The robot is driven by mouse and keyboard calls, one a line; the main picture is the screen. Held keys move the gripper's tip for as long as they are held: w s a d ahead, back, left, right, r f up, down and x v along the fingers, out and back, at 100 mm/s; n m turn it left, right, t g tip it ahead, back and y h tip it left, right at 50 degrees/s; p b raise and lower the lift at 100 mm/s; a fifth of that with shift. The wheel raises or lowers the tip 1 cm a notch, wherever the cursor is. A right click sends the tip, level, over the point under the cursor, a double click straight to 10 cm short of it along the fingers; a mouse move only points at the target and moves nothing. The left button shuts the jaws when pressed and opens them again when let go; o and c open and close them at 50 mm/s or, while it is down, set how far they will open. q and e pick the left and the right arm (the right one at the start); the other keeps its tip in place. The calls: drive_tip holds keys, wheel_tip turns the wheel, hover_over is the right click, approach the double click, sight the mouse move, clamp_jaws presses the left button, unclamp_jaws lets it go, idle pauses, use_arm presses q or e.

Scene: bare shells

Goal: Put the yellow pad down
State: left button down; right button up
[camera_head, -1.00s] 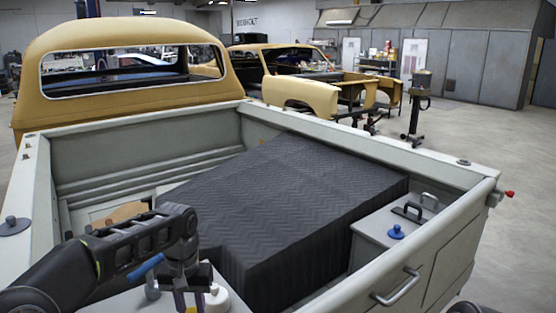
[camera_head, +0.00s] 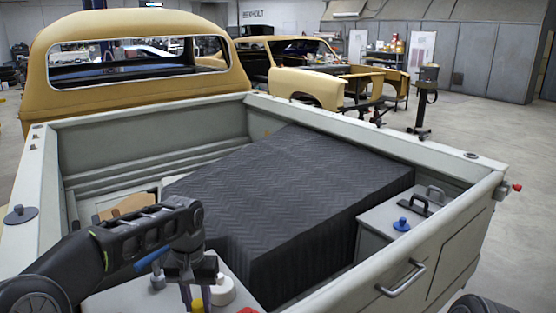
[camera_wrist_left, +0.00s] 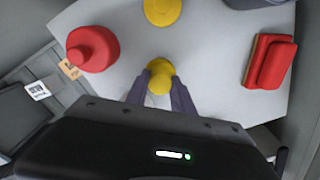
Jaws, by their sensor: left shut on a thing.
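My left gripper (camera_head: 189,296) hangs over a light grey box top (camera_head: 130,297) in the truck bed. In the left wrist view its fingers (camera_wrist_left: 158,88) are shut on a small yellow thing (camera_wrist_left: 159,72), seen from above, that I take for the yellow pad. In the head view a bit of yellow (camera_head: 197,305) shows just under the fingers, cut by the lower frame edge. Whether the pad touches the grey top I cannot tell. A second yellow round thing (camera_wrist_left: 162,11) lies beyond it. My right gripper is not in view.
On the grey top are a red round knobbed thing (camera_wrist_left: 91,48), a red block (camera_wrist_left: 269,62) and a white round thing (camera_head: 222,291). A large black quilted block (camera_head: 300,200) fills the bed. A blue knobbed piece (camera_head: 401,224) sits on a pale box at right.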

use_arm(q)
drive_tip(key=a+r+m+p, duration=0.1)
drive_tip(key=a+r+p, duration=0.1)
drive_tip(key=a+r, duration=0.4)
drive_tip(key=shift+w+r+m, duration=0.2)
drive_tip(key=shift+r+m, duration=0.1)
drive_tip(key=shift+r, duration=0.5)
wheel_tip(320, 180, down, 6)
drive_tip(key=shift+f+p, duration=0.2)
drive_tip(key=shift+p, duration=0.1)
drive_tip(key=shift+f+p, duration=0.45)
drive_tip(key=shift+f, duration=1.4)
